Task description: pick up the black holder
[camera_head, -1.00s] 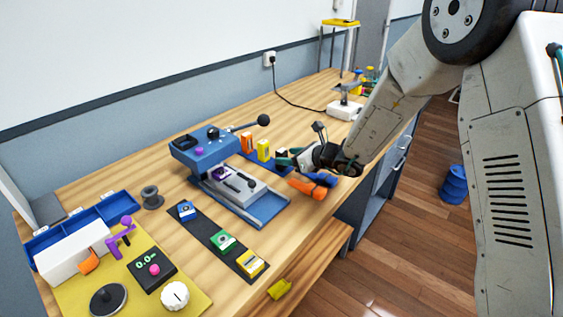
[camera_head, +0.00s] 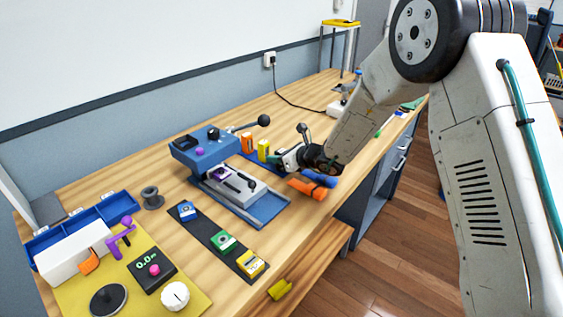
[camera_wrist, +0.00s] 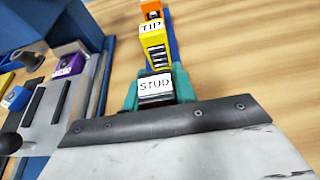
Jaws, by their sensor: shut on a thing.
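The black holder (camera_wrist: 156,88), labelled STUD, sits between the teal fingers of my gripper (camera_wrist: 154,92) in the wrist view. The fingers are shut on it from both sides. It is in line with the yellow TIP holder just beyond it; I cannot tell whether it is clear of the blue strip. In the head view my gripper (camera_head: 283,158) is low over the bench, at the near end of the holder row, and largely hides the black holder.
The yellow holder (camera_head: 263,150) and orange holder (camera_head: 247,143) stand beyond on the blue strip. The blue press (camera_head: 205,154) with its lever is to the left. Orange and blue-handled items (camera_head: 307,188) lie close to my wrist. Bare bench lies behind the row.

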